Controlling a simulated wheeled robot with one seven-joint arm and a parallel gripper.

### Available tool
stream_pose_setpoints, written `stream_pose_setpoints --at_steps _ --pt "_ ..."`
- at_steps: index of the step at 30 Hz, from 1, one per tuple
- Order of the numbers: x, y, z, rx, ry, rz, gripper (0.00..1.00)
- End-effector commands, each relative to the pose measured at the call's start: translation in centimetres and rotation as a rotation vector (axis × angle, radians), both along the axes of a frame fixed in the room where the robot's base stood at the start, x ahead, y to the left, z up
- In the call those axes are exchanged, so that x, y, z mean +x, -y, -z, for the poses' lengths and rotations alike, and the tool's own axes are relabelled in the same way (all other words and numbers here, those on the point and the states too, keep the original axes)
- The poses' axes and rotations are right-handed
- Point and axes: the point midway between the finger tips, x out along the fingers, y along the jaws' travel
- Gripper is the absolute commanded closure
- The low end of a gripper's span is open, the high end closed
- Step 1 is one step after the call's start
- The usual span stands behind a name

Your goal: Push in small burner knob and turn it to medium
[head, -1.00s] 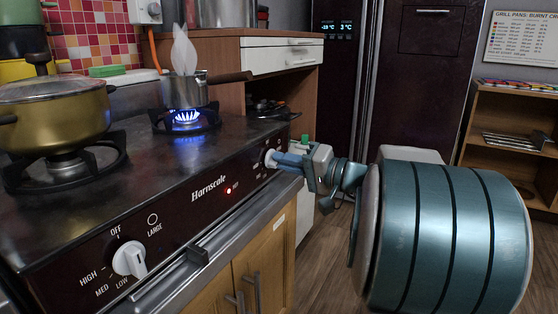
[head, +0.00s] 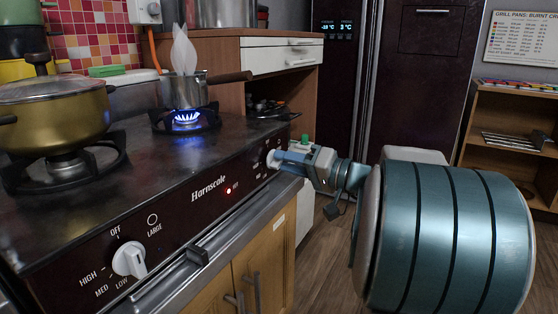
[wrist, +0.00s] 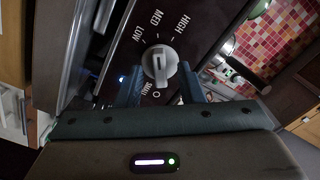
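The small burner knob (wrist: 160,66) is light grey with a raised grip bar, on the dark stove front. In the head view the knob (head: 271,158) is partly hidden by my gripper (head: 278,158). My gripper's two blue fingers (wrist: 162,82) stand open either side of the knob, with gaps visible between them and it. A blue flame (head: 187,119) burns under the small pot (head: 185,92).
A large burner knob (head: 129,260) is at the near end of the panel. A brass pot (head: 52,118) stands on the near burner. A steel rail (head: 200,262) runs below the panel. Floor is free right of the cabinet.

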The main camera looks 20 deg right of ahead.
Motion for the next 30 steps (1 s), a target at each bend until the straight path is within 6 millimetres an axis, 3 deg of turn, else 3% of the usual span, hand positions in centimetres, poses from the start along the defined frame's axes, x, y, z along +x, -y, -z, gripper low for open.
stream_pose_setpoints --at_steps 21,30 --pt "-4.5 3.6 0.0 0.001 0.0 0.002 0.65" --pt "-4.9 3.8 0.0 0.001 -0.001 0.0 0.65"
